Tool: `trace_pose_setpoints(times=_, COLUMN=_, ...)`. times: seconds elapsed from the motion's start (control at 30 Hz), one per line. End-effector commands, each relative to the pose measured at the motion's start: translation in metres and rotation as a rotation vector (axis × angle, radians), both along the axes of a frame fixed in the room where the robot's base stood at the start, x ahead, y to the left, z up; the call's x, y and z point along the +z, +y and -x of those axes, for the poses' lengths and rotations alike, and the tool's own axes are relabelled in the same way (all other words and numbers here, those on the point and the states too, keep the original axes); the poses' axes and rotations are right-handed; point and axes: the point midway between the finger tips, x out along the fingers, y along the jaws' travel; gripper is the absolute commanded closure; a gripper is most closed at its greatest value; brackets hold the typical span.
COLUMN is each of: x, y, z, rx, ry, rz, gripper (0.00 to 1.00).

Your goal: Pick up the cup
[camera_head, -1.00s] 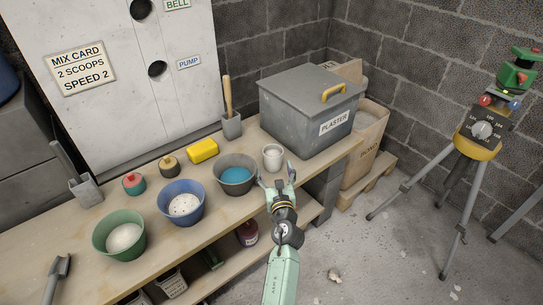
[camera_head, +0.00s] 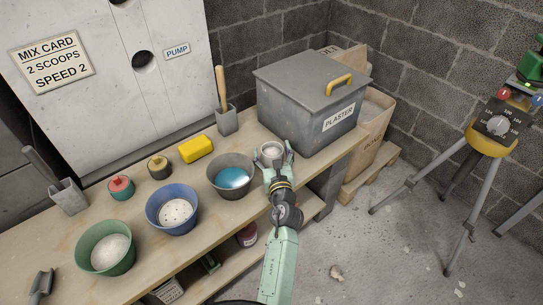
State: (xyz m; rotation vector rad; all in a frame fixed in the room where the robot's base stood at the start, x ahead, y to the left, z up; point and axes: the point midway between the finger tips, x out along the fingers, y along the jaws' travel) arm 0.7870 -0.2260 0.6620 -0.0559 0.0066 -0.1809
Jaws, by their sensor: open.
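The cup (camera_head: 271,150) is pale grey-white and stands upright on the wooden bench, in front of the grey plaster bin. My gripper (camera_head: 273,156) is at the cup, with one finger to its left and one to its right. The fingers are open around it. The lower part of the cup is hidden behind my gripper, so I cannot tell whether either finger touches it.
The plaster bin (camera_head: 313,105) is close behind the cup. A blue bowl (camera_head: 173,208), a green bowl (camera_head: 106,248) and a yellow sponge (camera_head: 196,149) are further left.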

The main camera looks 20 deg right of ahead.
Motion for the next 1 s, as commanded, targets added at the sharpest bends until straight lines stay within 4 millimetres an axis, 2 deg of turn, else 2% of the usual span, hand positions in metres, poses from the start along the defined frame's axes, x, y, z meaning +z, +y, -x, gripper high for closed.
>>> trace_pose_setpoints(times=0.1, x=0.0003, y=-0.0001, z=0.0, rx=0.0, ry=0.0, rz=0.0, gripper=0.28)
trace_pose_setpoints(times=0.9, x=0.0002, y=0.0001, z=-0.0002, rx=0.0, ry=0.0, rz=0.0, gripper=0.81)
trace_pose_setpoints(times=1.0, x=0.0009, y=-0.0001, z=-0.0003, rx=0.0, ry=-0.002, rz=0.0, gripper=0.82)
